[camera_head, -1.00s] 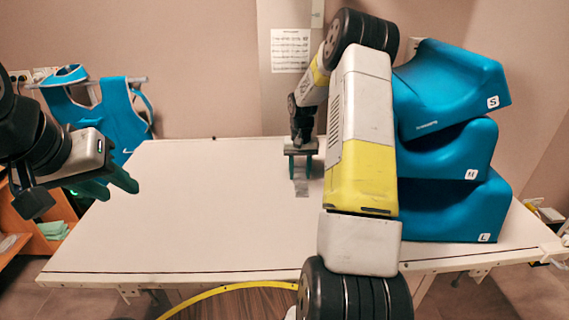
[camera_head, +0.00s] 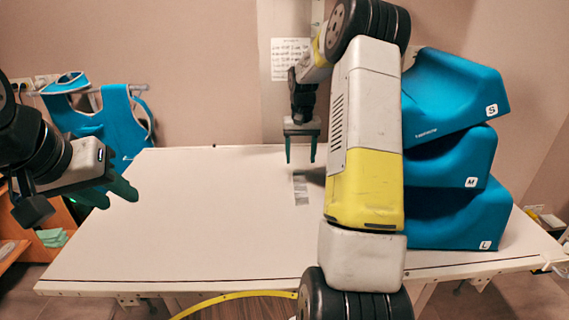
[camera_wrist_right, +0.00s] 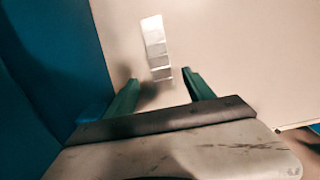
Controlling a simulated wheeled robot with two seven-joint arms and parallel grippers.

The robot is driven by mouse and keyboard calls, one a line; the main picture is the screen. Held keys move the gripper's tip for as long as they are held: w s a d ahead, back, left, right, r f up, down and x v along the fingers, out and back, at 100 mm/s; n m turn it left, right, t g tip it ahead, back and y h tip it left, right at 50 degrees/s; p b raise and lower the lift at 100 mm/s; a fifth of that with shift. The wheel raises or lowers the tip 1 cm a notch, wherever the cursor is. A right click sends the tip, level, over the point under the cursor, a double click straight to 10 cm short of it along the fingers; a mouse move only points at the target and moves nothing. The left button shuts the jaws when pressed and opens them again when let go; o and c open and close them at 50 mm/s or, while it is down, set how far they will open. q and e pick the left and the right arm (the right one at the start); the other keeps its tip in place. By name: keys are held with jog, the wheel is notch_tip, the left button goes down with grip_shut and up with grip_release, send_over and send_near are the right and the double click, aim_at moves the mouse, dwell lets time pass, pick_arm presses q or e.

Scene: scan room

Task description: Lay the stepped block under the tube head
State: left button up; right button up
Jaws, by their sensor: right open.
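The stepped block (camera_head: 300,190) is a small grey piece with bands of differing shade, lying on the white table (camera_head: 200,215). In the right wrist view the block (camera_wrist_right: 155,47) lies just beyond the fingertips, roughly in line with the gap between them. My right gripper (camera_head: 300,161) is open and empty, pointing down above the block and apart from it. My left gripper (camera_head: 118,197) is open and empty near the table's left edge. I cannot make out the tube head in these views.
Blue stacked cushions marked S, M and L (camera_head: 455,155) stand on the table's right side, close to my right arm. A blue vest (camera_head: 120,120) hangs at the back left. A paper sheet (camera_head: 290,60) is at the back. The table's left and middle are clear.

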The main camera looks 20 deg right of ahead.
jog(key=s+a+r+n+t, duration=0.1)
jog(key=s+a+r, duration=0.35)
jog(key=r, duration=0.25)
jog(key=s+a+r+n+t, duration=0.1)
jog(key=s+a+r+t, duration=0.1)
jog(key=s+a+r, duration=0.35)
jog(key=s+a+r+t+y, duration=0.1)
jog(key=s+a+r, duration=0.1)
jog(key=s, duration=0.8)
jog(key=s+a+r+n+t+y, duration=0.1)
jog(key=s+a+r+t, duration=0.1)
jog(key=s, duration=0.8)
jog(key=shift+a+n, duration=0.3)
jog(key=shift+a, duration=0.6)
jog(key=shift+c, duration=0.4)
